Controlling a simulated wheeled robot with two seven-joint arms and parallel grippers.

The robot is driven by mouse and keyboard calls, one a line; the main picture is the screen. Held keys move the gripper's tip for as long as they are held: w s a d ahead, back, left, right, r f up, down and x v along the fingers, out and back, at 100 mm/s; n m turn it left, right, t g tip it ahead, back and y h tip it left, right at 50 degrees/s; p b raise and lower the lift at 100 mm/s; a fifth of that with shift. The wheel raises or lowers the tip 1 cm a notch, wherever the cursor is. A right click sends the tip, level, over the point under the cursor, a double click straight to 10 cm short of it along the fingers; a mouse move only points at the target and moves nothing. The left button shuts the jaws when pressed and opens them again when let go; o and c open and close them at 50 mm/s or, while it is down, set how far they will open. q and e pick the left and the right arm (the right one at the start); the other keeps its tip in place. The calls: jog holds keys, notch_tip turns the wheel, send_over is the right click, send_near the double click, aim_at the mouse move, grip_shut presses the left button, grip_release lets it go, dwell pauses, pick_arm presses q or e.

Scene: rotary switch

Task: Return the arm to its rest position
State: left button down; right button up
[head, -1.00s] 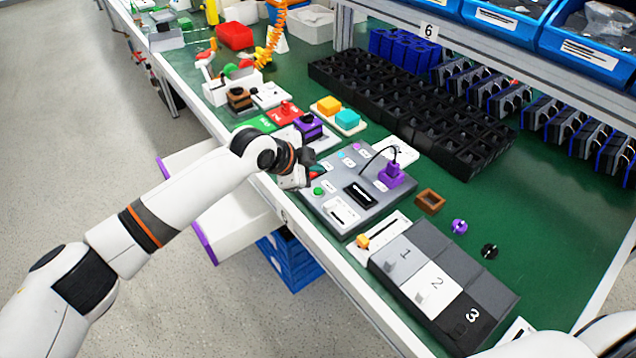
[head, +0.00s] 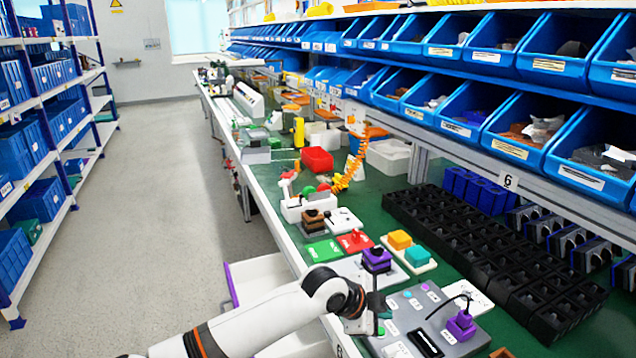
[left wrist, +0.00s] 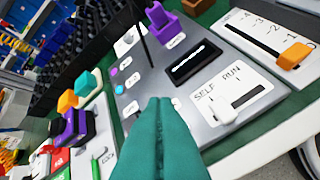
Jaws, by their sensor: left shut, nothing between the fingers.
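My left arm comes in from the bottom of the head view. Its gripper (head: 378,312) is over the left edge of the grey control panel (head: 405,304), partly hidden by the wrist. In the left wrist view its teal fingers (left wrist: 160,102) are pressed together with nothing between them, in front of the panel (left wrist: 150,75). The panel carries a SELF/RUN slider (left wrist: 226,115), a black display slot (left wrist: 192,62) and a purple plug (head: 461,326) with a black cable. I cannot tell whether the fingertips touch the panel. My right gripper is not in view.
A purple switch block (head: 377,260) stands just behind the gripper. Green and red plates (head: 322,251) and a board with orange and teal blocks (head: 410,260) lie farther back. Black bins (head: 480,255) line the right. An open white drawer (head: 262,282) juts out left. The aisle floor is clear.

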pick_arm(q)
jog(key=s+f+n, duration=0.1)
jog(key=s, duration=0.1)
jog(key=s+f, duration=0.1)
jog(key=s, duration=0.2)
jog(key=s+f+n, duration=0.1)
jog(key=s, duration=0.1)
jog(key=shift+s+a+f+n+g+h, duration=0.25)
jog(key=shift+s+a+n+g+h, duration=0.05)
jog(key=shift+a+g+h, duration=0.1)
jog(key=s+a+f+n+y, duration=0.3)
jog(key=s+a+n, duration=0.4)
jog(key=a, duration=0.5)
jog(key=s+a+f+n+y, duration=0.35)
jog(key=s+a, duration=0.55)
jog(key=a, duration=0.3)
jog(key=s+a+f+n+y, duration=0.2)
jog(key=s+a+n, duration=0.45)
jog(key=a, duration=0.55)
notch_tip(320, 180, down, 26)
jog(key=s+r, duration=0.1)
jog(key=s, duration=0.1)
jog(key=s+a+f+g+p, duration=0.1)
jog(key=s+a+f+g, duration=0.1)
jog(key=s+f, duration=1.4)
jog(key=shift+s+a+f+y, duration=0.15)
jog(key=shift+s+a+y, duration=0.2)
jog(key=shift+s+a, duration=0.1)
